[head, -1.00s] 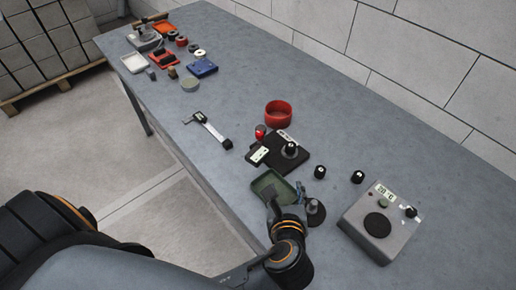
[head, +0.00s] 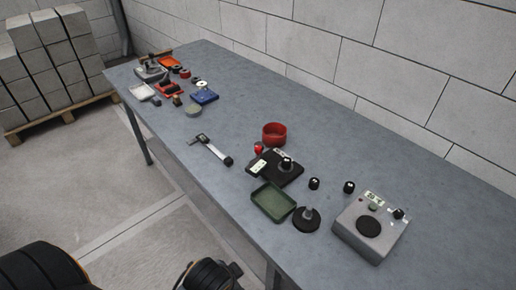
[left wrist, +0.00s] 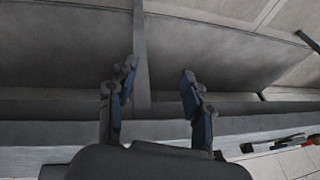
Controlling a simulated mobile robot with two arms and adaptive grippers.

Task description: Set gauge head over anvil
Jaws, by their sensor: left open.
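A dark gauge stand plate (head: 286,174) lies mid-table with a black knob (head: 286,163) standing on it, and a white-labelled piece (head: 258,167) and a small red part (head: 258,148) at its left. A round black base with a short grey post (head: 306,218) stands nearer, beside an empty green tray (head: 272,203). I cannot tell for sure which part is the gauge head or the anvil. My left gripper (left wrist: 158,72) is open and empty in the left wrist view, its fingers spread. In the head view only part of my arm shows at the bottom. My right gripper is not in view.
A grey box with a display (head: 370,226) stands at the right. Two black knobs (head: 314,184) (head: 349,187) and a red ring (head: 275,134) are nearby. A caliper-like tool (head: 211,150) lies left of the plate. Trays and small parts fill the far end.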

